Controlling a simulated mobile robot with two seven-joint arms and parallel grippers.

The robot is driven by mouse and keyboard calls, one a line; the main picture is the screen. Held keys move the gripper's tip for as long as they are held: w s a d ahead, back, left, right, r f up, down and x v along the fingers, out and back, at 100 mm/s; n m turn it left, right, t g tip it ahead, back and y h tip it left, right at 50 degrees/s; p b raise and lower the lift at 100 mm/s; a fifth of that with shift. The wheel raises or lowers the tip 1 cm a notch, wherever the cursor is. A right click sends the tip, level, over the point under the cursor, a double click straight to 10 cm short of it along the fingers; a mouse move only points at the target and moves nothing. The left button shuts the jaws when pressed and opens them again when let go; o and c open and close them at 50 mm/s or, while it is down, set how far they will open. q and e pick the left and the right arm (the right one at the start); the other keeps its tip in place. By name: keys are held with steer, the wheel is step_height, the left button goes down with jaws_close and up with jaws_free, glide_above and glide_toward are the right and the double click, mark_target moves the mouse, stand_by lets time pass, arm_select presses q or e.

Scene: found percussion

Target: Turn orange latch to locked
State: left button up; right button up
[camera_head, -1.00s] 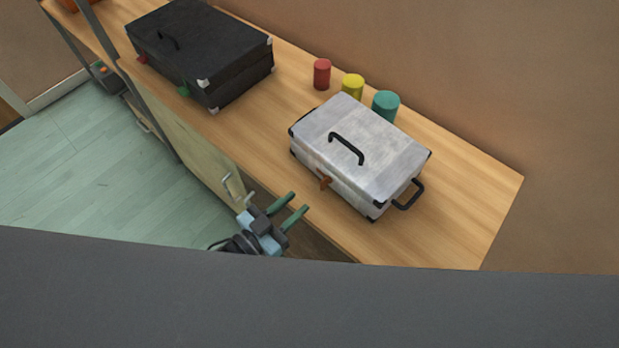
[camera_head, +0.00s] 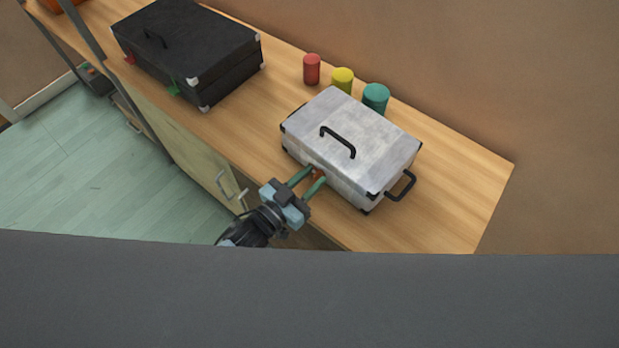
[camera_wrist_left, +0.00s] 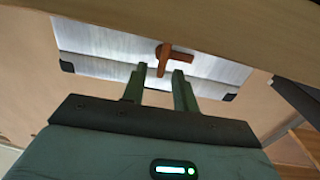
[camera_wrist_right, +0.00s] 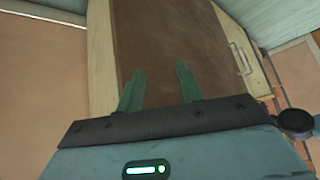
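The orange latch (camera_head: 319,173) is on the front face of the silver-grey case (camera_head: 345,150), partly hidden by my left fingers in the head view. In the left wrist view, the latch (camera_wrist_left: 165,52) has one arm pointing right and one pointing down toward the gap between the fingertips. My left gripper (camera_head: 308,180) is open, its fingertips at or just short of the latch; contact cannot be told. The left fingers (camera_wrist_left: 160,75) stand apart on either side of the downward arm. My right gripper (camera_wrist_right: 157,82) is open and empty, seen only in its wrist view.
The case stands on a wooden counter (camera_head: 440,215). Red (camera_head: 312,69), yellow (camera_head: 342,80) and teal (camera_head: 376,97) cylinders stand behind it. A black case (camera_head: 190,50) with red and green latches is at the left. The right gripper faces a brown panel (camera_wrist_right: 165,45).

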arm_select(q)
jaws_close()
steer(key=m, duration=0.3)
steer(key=shift+s+d, duration=0.2)
steer(key=shift+s+d+f+m, duration=0.1)
steer(key=shift+m, duration=1.2)
jaws_free()
steer(key=shift+s, duration=0.1)
